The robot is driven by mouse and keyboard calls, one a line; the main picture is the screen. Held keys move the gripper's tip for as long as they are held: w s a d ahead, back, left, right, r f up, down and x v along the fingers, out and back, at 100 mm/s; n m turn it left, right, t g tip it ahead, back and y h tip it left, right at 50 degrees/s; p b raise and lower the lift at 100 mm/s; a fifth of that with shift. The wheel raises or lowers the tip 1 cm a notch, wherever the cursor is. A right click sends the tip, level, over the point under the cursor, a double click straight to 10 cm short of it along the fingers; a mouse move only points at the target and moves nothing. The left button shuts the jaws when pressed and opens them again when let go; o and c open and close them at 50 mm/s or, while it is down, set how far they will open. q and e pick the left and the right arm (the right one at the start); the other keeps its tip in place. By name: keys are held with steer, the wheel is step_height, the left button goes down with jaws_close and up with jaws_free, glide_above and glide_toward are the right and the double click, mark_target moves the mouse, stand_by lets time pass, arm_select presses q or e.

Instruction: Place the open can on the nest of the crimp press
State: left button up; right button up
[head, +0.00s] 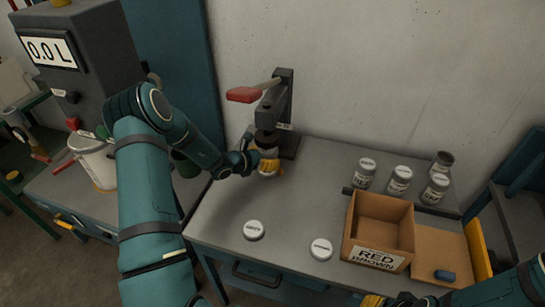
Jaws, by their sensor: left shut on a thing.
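The crimp press (284,110) stands at the back of the grey bench, with its red-handled lever (243,95) raised to the left. My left gripper (266,164) is at the foot of the press, under its head, shut on a can. The fingers hide most of this can, and a pale part shows below them. I cannot tell whether it touches the nest, which is hidden. My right gripper (374,300) is at the bottom edge, largely cut off.
Several white-lidded cans (399,180) stand at the back right. Two white lids, one left (254,230) and one right (321,249), lie at the front. An open cardboard box (376,258) stands beside a brown board (440,255). A white bucket (95,160) is at left.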

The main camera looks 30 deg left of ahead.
arm_select(q)
steer(key=shift+w+d+f+b, duration=0.15)
steer(key=shift+f+b, duration=0.15)
steer(key=shift+f, duration=0.4)
steer(key=shift+s+a, duration=0.2)
steer(key=shift+s, duration=0.05)
arm_select(e)
steer(key=shift+s+a+f, duration=0.25)
steer(key=shift+a+f, duration=0.1)
steer(key=shift+f, duration=0.05)
arm_select(q)
steer(key=shift+w+d, duration=0.1)
steer(key=shift+f, duration=0.1)
arm_select(e)
steer(key=shift+d+f, duration=0.1)
arm_select(q)
steer(key=shift+f+b, duration=0.1)
steer(key=shift+b, duration=0.3)
steer(key=o, duration=1.3)
